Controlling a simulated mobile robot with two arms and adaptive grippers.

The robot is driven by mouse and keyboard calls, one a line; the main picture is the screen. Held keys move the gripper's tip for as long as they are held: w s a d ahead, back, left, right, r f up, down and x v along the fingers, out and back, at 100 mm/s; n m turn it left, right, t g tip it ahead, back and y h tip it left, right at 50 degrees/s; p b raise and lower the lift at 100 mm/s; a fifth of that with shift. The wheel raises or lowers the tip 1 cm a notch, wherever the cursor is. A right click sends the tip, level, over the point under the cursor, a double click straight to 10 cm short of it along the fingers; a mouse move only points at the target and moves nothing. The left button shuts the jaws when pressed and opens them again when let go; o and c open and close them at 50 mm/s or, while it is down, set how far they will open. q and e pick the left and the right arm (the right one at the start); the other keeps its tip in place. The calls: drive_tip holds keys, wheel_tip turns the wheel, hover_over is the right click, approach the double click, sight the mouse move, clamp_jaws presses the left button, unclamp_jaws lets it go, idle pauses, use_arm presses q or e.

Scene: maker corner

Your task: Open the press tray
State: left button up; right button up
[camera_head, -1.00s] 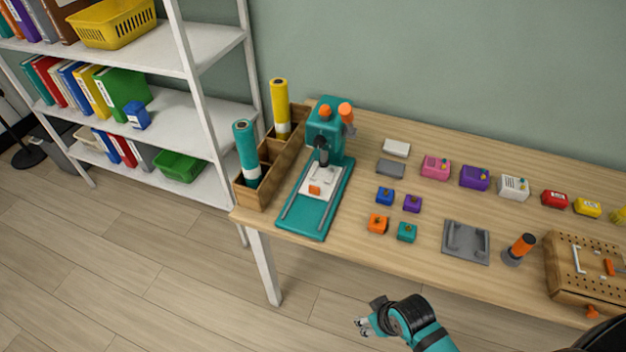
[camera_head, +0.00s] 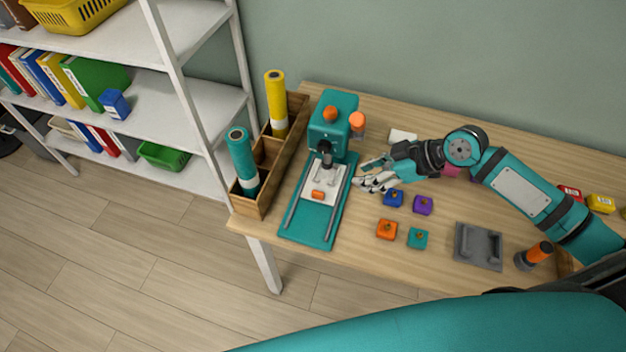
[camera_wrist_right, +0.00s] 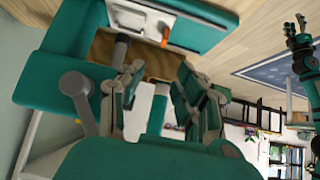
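The teal press (camera_head: 333,125) stands at the left part of the table. Its white tray (camera_head: 326,180) lies on the teal base between two grey rails, under the press head. An orange handle (camera_head: 318,194) is at the tray's front; it also shows in the right wrist view (camera_wrist_right: 166,36). My right gripper (camera_head: 364,174) is just right of the press base, apart from the handle. In the right wrist view its fingers (camera_wrist_right: 155,88) are spread with nothing held. A teal and black arm end, apparently my left gripper (camera_wrist_right: 296,30), shows small at the right edge there.
A wooden holder (camera_head: 268,152) with teal and yellow rolls stands close left of the press. Small blue, purple, orange and teal blocks lie right of it. A grey fixture (camera_head: 478,262) is farther right. Bare table lies in front of the blocks.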

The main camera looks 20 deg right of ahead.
sight(317, 191)
drive_tip(key=x, duration=0.5)
drive_tip(key=p+x, duration=0.1)
drive_tip(key=x, duration=0.4)
drive_tip(key=p+x, duration=0.1)
drive_tip(key=x, duration=0.4)
drive_tip(key=shift+s+a, duration=0.25)
drive_tip(key=shift+a, duration=0.05)
drive_tip(key=shift+w+a+f, duration=0.25)
drive_tip(key=shift+a+f, duration=0.1)
drive_tip(key=shift+f, duration=0.1)
use_arm(q)
drive_tip(key=shift+s+a+r, duration=0.2)
drive_tip(key=shift+s+r, duration=0.05)
drive_tip(key=shift+r, duration=0.4)
drive_tip(key=shift+s+a+r, duration=0.15)
drive_tip(key=shift+s+r, duration=0.05)
drive_tip(key=shift+r, duration=0.4)
drive_tip(key=shift+s, duration=0.1)
use_arm(e)
drive_tip(key=shift+c, duration=0.6)
use_arm(q)
drive_tip(key=shift+s, duration=0.15)
use_arm(e)
clamp_jaws()
